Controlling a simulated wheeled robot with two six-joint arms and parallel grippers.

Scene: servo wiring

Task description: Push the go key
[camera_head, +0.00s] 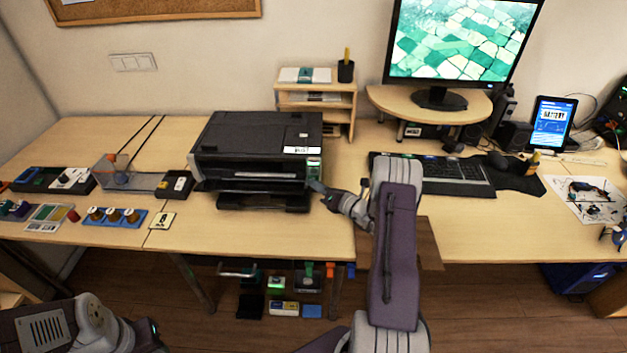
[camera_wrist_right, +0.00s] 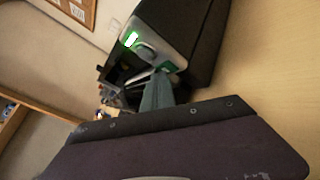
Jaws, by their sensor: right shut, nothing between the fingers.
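The black printer (camera_head: 250,135) stands on the left desk, with a small control panel (camera_head: 314,167) at its right front. In the right wrist view the panel (camera_wrist_right: 160,50) shows a lit green display (camera_wrist_right: 130,39) and a green patch (camera_wrist_right: 169,66) that may be the go key. My right gripper (camera_head: 317,186) is shut and empty, just in front of and below the panel. Its fingertips (camera_wrist_right: 162,76) overlap the panel's lower edge beside the green patch; I cannot tell whether they touch. My left gripper is out of view; only part of its arm shows at the lower left.
A wooden shelf (camera_head: 317,99) stands behind the printer's right side. A keyboard (camera_head: 455,176) and a monitor (camera_head: 465,40) are to the right. The printer's output tray (camera_head: 262,201) juts out left of my right gripper.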

